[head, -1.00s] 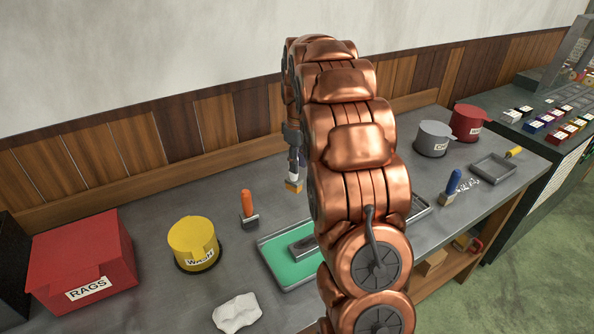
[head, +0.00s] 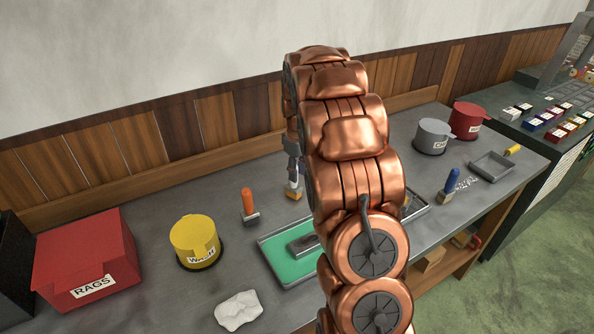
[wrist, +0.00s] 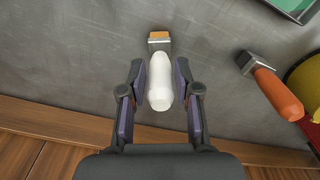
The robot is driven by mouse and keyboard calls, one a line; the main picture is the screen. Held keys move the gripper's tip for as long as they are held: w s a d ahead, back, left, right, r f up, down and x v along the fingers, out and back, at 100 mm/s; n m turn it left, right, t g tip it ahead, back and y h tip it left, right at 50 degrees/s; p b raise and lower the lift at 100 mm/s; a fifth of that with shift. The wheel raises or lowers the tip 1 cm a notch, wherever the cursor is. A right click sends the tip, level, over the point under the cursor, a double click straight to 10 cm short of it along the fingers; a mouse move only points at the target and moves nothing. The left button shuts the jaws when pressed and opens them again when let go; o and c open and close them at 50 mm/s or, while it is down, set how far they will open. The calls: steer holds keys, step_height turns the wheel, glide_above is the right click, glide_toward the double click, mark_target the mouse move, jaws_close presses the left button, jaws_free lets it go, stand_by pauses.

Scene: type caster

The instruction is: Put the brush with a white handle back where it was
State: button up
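The brush with a white handle (wrist: 161,82) is between the two fingers of my gripper (wrist: 160,84) in the wrist view. The fingers close in on both sides of the handle, and its orange-tan bristle end (wrist: 159,37) points away from my palm. In the head view the brush (head: 293,193) hangs bristles down under my gripper (head: 293,167), at or just above the grey worktop. Whether the bristles touch the worktop is hard to tell. My arm hides part of the area to the right.
An orange-handled tool (head: 249,206) stands left of the brush. A green-bottomed tray (head: 283,262) lies in front. A yellow pot (head: 195,243), a red rags box (head: 87,262) and a white cloth (head: 238,311) are further left. A blue-handled tool (head: 449,186) stands right.

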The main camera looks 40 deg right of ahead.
mark_target(298, 188)
steer(key=shift+o, duration=1.4)
step_height(298, 188, up, 12)
steer(key=b, duration=0.2)
steer(key=shift+s+r+b, duration=0.15)
steer(key=shift+b, duration=0.2)
